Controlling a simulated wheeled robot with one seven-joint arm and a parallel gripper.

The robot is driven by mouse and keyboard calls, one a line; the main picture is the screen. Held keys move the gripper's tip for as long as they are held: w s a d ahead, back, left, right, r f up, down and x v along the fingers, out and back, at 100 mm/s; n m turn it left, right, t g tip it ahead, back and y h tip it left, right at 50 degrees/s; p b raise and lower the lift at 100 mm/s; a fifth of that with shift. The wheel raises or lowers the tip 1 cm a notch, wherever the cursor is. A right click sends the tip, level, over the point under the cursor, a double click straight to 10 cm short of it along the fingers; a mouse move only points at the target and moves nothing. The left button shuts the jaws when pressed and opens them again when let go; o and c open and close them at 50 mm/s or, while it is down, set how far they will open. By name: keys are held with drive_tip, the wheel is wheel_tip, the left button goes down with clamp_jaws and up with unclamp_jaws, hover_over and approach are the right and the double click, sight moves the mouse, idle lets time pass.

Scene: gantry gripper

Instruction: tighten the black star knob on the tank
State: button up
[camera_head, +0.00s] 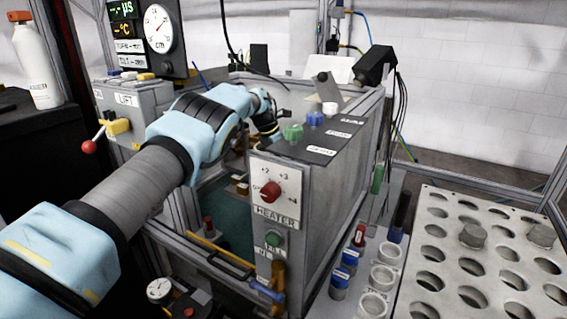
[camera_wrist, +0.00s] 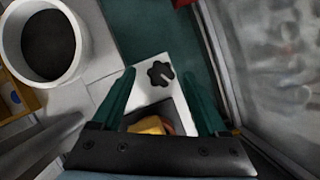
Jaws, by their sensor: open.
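The black star knob (camera_wrist: 160,74) sits on a white block (camera_wrist: 146,92) in the wrist view. My gripper (camera_wrist: 159,76) is open, with one dark green finger on each side of the knob in the picture. I cannot tell how far above the knob the fingertips are, and no contact shows. The grey tank (camera_head: 335,190) is in the middle of the head view. The knob and my fingers are hidden in the head view.
A white ring-shaped part (camera_wrist: 80,62) and a yellow piece (camera_wrist: 150,125) are near my fingers. The tank's clear wall is at right. The heater panel (camera_head: 276,192) faces front. A lift box (camera_head: 135,110) with a red-ball lever stands left, a perforated rack (camera_head: 455,270) right.

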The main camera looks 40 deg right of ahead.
drive_tip(key=b+v, duration=0.2)
drive_tip(key=v, duration=0.7)
drive_tip(key=shift+r, duration=0.3)
drive_tip(key=shift+s+a, duration=0.1)
drive_tip(key=s+d+m+t+y, duration=0.1)
drive_tip(key=s+m+t, duration=0.15)
drive_tip(key=m, duration=0.85)
drive_tip(key=s+d+m+t+y, duration=0.1)
drive_tip(key=s+m+t, duration=0.15)
drive_tip(key=m, duration=0.85)
drive_tip(key=shift+m, duration=0.3)
drive_tip(key=p+x, duration=0.4)
drive_tip(key=x, duration=0.6)
drive_tip(key=shift+f, duration=0.35)
clamp_jaws()
